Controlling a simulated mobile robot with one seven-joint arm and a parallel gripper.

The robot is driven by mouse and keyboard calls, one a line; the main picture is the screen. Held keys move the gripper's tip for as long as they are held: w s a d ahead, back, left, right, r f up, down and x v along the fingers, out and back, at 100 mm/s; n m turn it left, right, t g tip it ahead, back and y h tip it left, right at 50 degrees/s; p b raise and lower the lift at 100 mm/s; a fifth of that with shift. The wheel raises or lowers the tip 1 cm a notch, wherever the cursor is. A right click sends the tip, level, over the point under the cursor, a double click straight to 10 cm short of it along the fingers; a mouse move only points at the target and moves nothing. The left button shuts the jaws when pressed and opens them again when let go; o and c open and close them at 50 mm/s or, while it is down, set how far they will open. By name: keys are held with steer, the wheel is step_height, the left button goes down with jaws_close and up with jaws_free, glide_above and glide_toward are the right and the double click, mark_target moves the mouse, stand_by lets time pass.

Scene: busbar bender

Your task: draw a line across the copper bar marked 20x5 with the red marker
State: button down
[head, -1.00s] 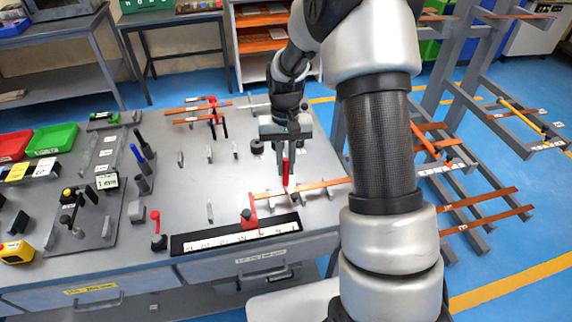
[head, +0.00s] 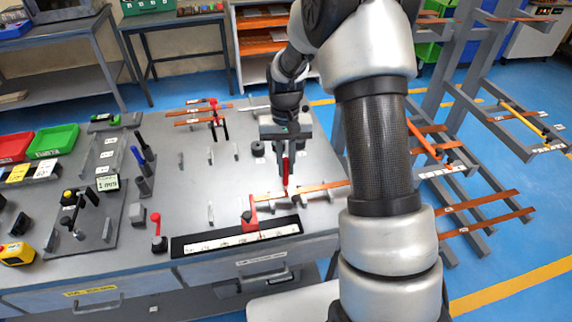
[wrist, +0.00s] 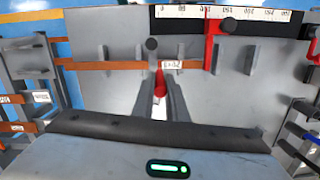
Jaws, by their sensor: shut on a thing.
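My gripper (head: 286,153) is shut on the red marker (head: 286,174), which points down at the bench. The marker also shows in the wrist view (wrist: 160,84), between the fingers. A copper bar (head: 325,187) lies on small supports on the bench, under the marker. In the wrist view the bar (wrist: 110,65) runs crosswise with a white label (wrist: 172,64) next to the marker; its text is too small to read surely. The marker's end is at the bar beside the label. I cannot tell whether it touches. No line is visible on the bar.
A ruler strip (head: 238,241) with a red stop (head: 250,216) lies at the bench's front edge, by the bar's left end. Other copper bars (head: 203,112) lie at the back. Several small upright posts stand on the bench. A rack of bars (head: 480,200) stands at the right.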

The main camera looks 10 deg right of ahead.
steer(key=shift+r, duration=0.15)
steer(key=shift+r+p, duration=2.25)
steer(key=shift+r, duration=1.1)
